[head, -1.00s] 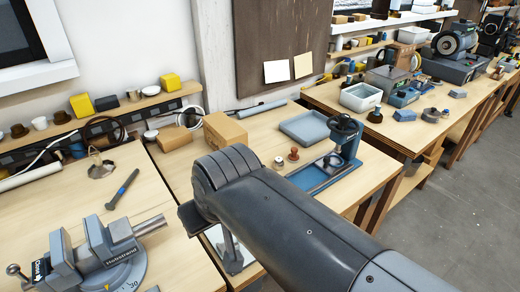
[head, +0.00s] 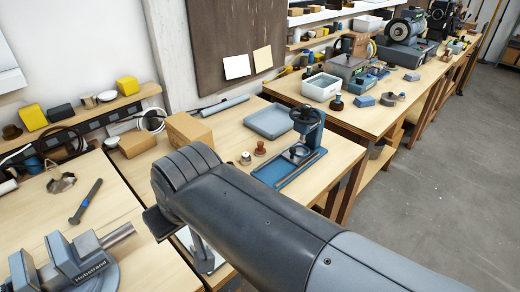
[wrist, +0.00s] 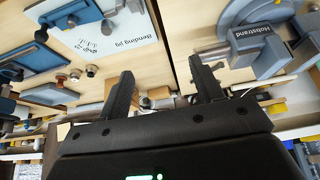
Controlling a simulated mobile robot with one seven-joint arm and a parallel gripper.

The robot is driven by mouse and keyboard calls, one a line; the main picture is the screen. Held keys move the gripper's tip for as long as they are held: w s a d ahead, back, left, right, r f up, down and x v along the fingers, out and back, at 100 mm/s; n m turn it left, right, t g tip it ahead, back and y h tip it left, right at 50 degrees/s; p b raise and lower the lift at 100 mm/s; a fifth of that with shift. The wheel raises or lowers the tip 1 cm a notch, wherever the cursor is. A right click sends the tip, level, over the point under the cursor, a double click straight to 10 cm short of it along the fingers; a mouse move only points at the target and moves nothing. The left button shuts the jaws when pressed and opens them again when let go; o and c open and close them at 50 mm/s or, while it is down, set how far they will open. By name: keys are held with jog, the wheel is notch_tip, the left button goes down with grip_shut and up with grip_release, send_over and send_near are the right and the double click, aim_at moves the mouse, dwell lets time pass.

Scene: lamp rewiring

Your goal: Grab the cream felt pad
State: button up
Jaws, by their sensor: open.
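I cannot make out a cream felt pad for certain in either view. My gripper (wrist: 163,85) shows in the wrist view with its two dark fingers spread apart and nothing between them. The fingers point over the benches, between a white sheet marked "Bending jig" (wrist: 105,35) on the left and the grey vise (wrist: 245,50) on the right. In the head view my arm covers part of the middle bench, and most of the gripper is hidden behind it.
A cardboard box (head: 188,128), a blue-grey tray (head: 270,121) and a blue press (head: 305,135) stand on the middle bench. The vise (head: 75,262) and a dark-handled tool (head: 86,201) are on the left bench. Grey floor (head: 430,200) lies open at right.

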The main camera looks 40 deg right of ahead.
jog(key=shift+o, duration=0.2)
jog(key=w+d+r+n+g+h, duration=0.2)
jog(key=w+d+r+g, duration=0.15)
jog(key=w+d, duration=1.3)
jog(key=n+g+y, duration=0.2)
send_near(260, 143)
jog(key=shift+w+a, duration=0.1)
jog(key=shift+a, duration=0.25)
jog(key=shift+n, duration=0.3)
jog(key=f, duration=0.3)
jog(key=d+f, duration=0.1)
jog(key=f, duration=0.1)
jog(key=shift+f, duration=3.2)
jog(key=shift+c, duration=0.2)
